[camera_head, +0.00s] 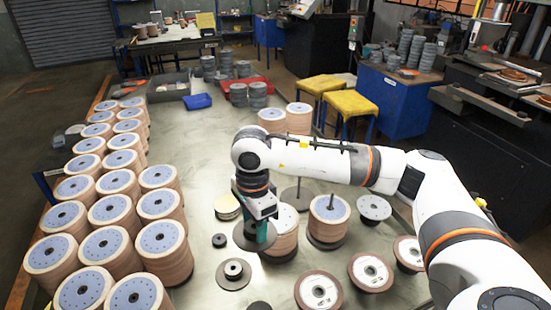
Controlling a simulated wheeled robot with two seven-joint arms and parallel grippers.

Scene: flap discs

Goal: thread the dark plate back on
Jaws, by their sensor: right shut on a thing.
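My right gripper (262,232) reaches in from the right and points down over the middle of the table. It is shut on a dark round plate (243,239), which shows around the fingertips just left of a stack of flap discs (284,240). The gripper hides part of the plate and of that stack. Another rod (331,201) sticks out of a disc stack (328,224) to the right. My left gripper is not in view.
Many tall disc stacks (116,213) fill the table's left side. Loose flanged discs (319,291) lie at the front right.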

